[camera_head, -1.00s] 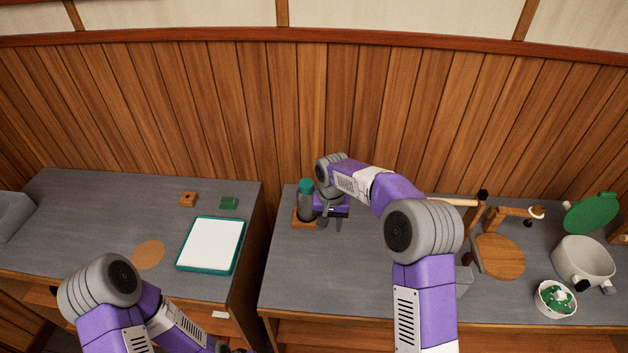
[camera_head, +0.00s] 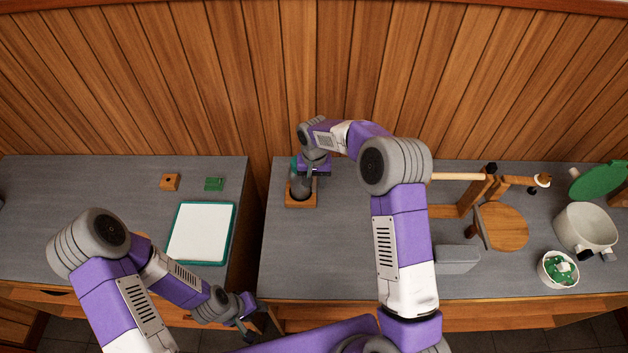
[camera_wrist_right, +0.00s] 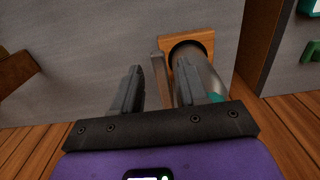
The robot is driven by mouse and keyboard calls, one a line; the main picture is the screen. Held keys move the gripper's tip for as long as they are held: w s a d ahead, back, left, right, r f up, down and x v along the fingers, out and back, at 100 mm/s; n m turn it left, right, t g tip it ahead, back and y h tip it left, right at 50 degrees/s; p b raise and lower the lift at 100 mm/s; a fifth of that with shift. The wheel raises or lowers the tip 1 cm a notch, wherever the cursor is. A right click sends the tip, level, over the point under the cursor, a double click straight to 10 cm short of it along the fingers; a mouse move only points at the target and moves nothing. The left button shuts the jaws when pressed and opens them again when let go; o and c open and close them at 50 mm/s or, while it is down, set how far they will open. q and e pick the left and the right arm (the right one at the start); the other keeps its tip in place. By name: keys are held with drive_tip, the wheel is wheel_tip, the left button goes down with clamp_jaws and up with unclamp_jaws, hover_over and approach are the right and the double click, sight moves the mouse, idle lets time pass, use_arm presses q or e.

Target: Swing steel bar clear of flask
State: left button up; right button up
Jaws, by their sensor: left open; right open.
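The flask (camera_head: 294,166) is a grey cylinder with a teal top, upright in a square wooden base (camera_head: 300,204) near the left end of the right counter. It also shows in the right wrist view (camera_wrist_right: 202,72). What looks like the steel bar (camera_wrist_right: 159,82) is a thin grey strip beside the flask, seen between my right fingers; its full length is hidden. My right gripper (camera_wrist_right: 158,72) is open at the flask, its right finger overlapping the flask in view; contact cannot be told. My left gripper (camera_head: 248,312) is open and empty near the gap between counters.
A teal-edged white board (camera_head: 201,232), an orange block (camera_head: 170,182) and a green block (camera_head: 214,184) lie on the left counter. A wooden stand (camera_head: 502,226), a grey box (camera_head: 458,259), a white pot (camera_head: 585,228) and a bowl (camera_head: 558,269) fill the right counter's right side.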

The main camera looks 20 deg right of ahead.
drive_tip(key=shift+f, duration=0.25)
clamp_jaws()
